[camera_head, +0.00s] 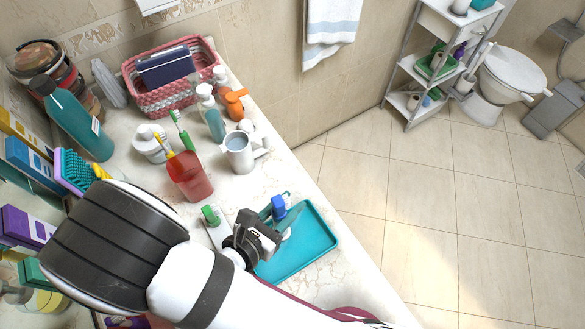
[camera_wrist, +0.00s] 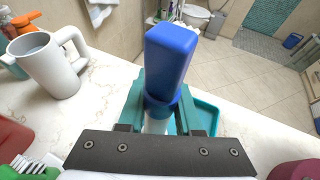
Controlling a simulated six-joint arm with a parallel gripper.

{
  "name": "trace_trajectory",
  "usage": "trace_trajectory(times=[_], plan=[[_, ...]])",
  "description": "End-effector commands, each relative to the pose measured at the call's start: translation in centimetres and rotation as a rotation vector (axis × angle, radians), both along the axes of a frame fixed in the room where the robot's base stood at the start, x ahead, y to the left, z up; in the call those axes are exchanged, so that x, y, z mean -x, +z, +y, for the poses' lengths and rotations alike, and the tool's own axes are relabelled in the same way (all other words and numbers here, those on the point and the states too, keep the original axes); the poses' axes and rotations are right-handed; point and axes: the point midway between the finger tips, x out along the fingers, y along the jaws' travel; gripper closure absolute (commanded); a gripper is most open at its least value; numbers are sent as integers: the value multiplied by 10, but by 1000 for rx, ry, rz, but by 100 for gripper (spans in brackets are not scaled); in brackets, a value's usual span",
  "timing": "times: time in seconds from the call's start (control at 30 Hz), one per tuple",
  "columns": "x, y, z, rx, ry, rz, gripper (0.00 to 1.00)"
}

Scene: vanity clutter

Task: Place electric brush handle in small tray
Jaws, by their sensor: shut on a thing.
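The electric brush handle has a blue end (camera_head: 279,206) and a white part below it. In the wrist view the blue end (camera_wrist: 170,55) stands up between my teal fingers, roughly upright. My gripper (camera_head: 283,214) is shut on it; the gripper also shows in the wrist view (camera_wrist: 160,108). The small teal tray (camera_head: 318,243) lies on the counter. My gripper and the handle are over its upper-left part in the head view. The tray's rim (camera_wrist: 208,112) shows behind the right finger in the wrist view. The handle's lower end is hidden, so its height over the tray is unclear.
A white mug (camera_head: 240,152) and a red cup (camera_head: 190,178) with toothbrushes stand left of the tray. A green-and-white item (camera_head: 210,214) lies close to my gripper. Bottles and a pink basket (camera_head: 158,97) are farther back. The counter's front edge runs beside the tray.

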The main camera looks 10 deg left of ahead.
Motion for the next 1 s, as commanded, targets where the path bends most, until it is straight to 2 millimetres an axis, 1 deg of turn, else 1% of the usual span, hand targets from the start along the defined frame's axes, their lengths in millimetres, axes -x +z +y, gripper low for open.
trace_trajectory(times=[0.3,0.33,0.47,0.5,0.73,0.8,0.87,1.0], plan=[[0,-3,0,-1,1,-1,100],[0,-3,0,-2,1,0,63],[0,-3,0,-2,1,0,40],[0,-3,0,-2,1,0,37],[0,-3,0,-2,1,0,37],[2,1,2,-3,2,-1,37],[11,5,7,-4,5,-2,37],[39,18,19,-5,5,-1,37]])
